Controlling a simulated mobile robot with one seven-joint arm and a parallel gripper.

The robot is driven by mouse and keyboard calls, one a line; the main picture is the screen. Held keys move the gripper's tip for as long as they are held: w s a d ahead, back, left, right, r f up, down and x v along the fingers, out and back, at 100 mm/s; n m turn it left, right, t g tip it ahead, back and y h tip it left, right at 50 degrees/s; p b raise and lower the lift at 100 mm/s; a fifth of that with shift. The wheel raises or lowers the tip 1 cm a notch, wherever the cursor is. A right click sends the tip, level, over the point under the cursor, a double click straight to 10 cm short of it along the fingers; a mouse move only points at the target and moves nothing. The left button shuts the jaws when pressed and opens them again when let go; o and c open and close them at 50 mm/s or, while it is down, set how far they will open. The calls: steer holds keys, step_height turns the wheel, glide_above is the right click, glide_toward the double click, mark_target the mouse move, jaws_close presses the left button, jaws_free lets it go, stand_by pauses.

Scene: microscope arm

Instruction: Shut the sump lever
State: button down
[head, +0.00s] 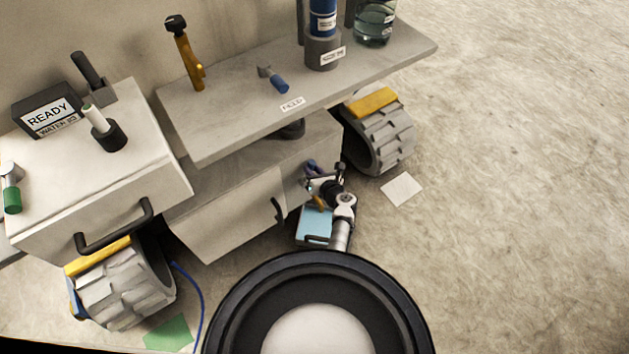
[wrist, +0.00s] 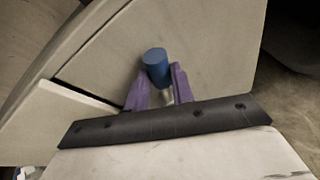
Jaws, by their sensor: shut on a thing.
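A lever with a blue cylindrical end (wrist: 156,62) and a short pale metal shaft shows in the wrist view, against a light cabinet panel (wrist: 210,45). I take it for the sump lever; no label on it is readable. My gripper (wrist: 160,76) has its two purple fingers on either side of the lever and is shut on it. In the head view my gripper (head: 312,168) is at the right end of the low cabinet, under the shelf. There the lever is small and mostly hidden by my wrist.
A grey shelf (head: 220,120) overhangs my gripper and bears another blue-handled lever (head: 276,81), a yellow-brown upright piece (head: 184,55) and a blue bottle (head: 322,20). A cabinet handle (head: 278,211) and a treaded wheel (head: 383,138) are close by. The floor at right is mostly clear.

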steer(key=shift+s+a+r+n+t+h+b, duration=0.1)
steer(key=shift+s+a+n+t+h+b, duration=0.2)
steer(key=shift+s+a+n+b, duration=0.3)
steer(key=shift+s+a+n+t+h+b, duration=0.2)
steer(key=shift+s+a+n+h+b, duration=0.15)
steer(key=shift+a+n, duration=0.35)
steer(key=c, duration=1.2)
jaws_free()
steer(key=shift+d+r, duration=0.1)
steer(key=p+v, duration=0.6)
steer(key=v, duration=0.7)
steer(key=shift+s+d, duration=0.1)
steer(key=shift+s, duration=0.25)
